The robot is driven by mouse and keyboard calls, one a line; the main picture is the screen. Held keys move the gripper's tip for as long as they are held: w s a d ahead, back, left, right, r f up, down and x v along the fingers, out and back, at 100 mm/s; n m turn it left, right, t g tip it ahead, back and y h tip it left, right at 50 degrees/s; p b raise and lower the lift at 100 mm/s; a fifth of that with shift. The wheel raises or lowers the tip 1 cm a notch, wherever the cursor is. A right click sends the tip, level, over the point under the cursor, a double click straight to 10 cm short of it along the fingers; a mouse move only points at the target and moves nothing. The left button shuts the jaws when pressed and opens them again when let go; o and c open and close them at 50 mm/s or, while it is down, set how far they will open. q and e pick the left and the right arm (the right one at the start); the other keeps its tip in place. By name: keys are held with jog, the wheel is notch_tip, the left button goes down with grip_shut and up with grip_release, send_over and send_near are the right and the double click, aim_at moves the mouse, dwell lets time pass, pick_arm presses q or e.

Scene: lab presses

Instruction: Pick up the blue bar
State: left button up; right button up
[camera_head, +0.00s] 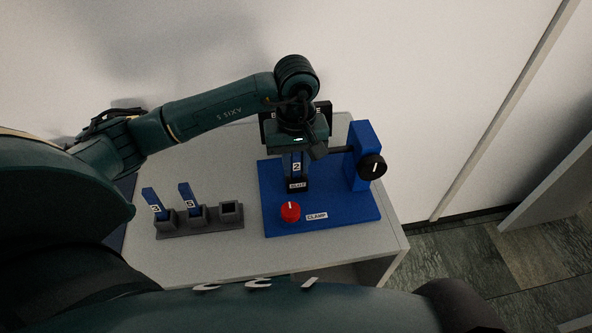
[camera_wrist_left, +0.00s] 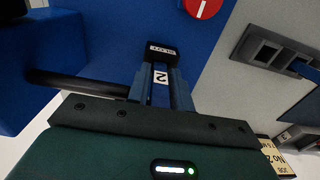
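A blue bar labelled 2 (camera_head: 296,166) stands upright in a black socket (camera_head: 297,185) on the blue clamp base (camera_head: 345,212). The bar also shows in the left wrist view (camera_wrist_left: 160,76). My left gripper (camera_head: 296,160) reaches down from above, one finger on each side of this bar; its fingers look shut on it in the left wrist view (camera_wrist_left: 161,85). The bar's upper end is hidden by the gripper. Two more blue bars, labelled 3 (camera_head: 152,200) and 5 (camera_head: 187,196), lean in a grey rack. My right gripper is not in view.
The grey rack (camera_head: 185,233) has an empty right slot (camera_head: 230,212). The clamp base carries a red knob (camera_head: 290,211) and a blue post (camera_head: 360,150) with a black dial (camera_head: 372,166). A black sign (camera_head: 320,112) stands behind my gripper. The table's front (camera_head: 250,262) is clear.

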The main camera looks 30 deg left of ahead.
pick_arm(q)
jog(key=shift+f, duration=0.1)
grip_shut()
